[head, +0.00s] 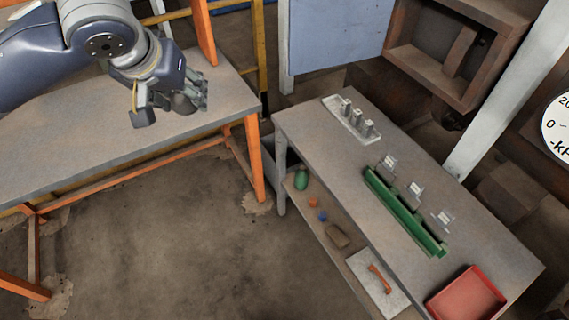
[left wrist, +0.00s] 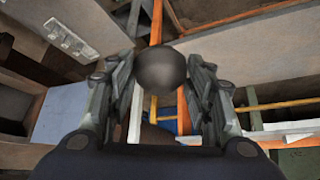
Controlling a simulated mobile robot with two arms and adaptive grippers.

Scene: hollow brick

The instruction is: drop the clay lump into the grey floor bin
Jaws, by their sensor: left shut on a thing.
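My left gripper (head: 178,104) is over the right end of the grey-topped, orange-legged table (head: 80,145). Its fingers are shut on the clay lump (head: 183,103), a dark grey, round lump, partly hidden by the fingers in the head view. In the left wrist view the lump (left wrist: 161,70) sits between the two fingertips. A dark grey shape (head: 268,163) stands low between the two tables, mostly hidden; I cannot tell whether it is the grey floor bin. My right gripper is not in view.
A second grey table (head: 400,190) holds a white tray with metal pieces (head: 351,120), a green rack (head: 405,210) and a red tray (head: 466,297). Its lower shelf carries a green object (head: 301,180) and a board with an orange handle (head: 379,280). Open floor (head: 170,240) lies in front.

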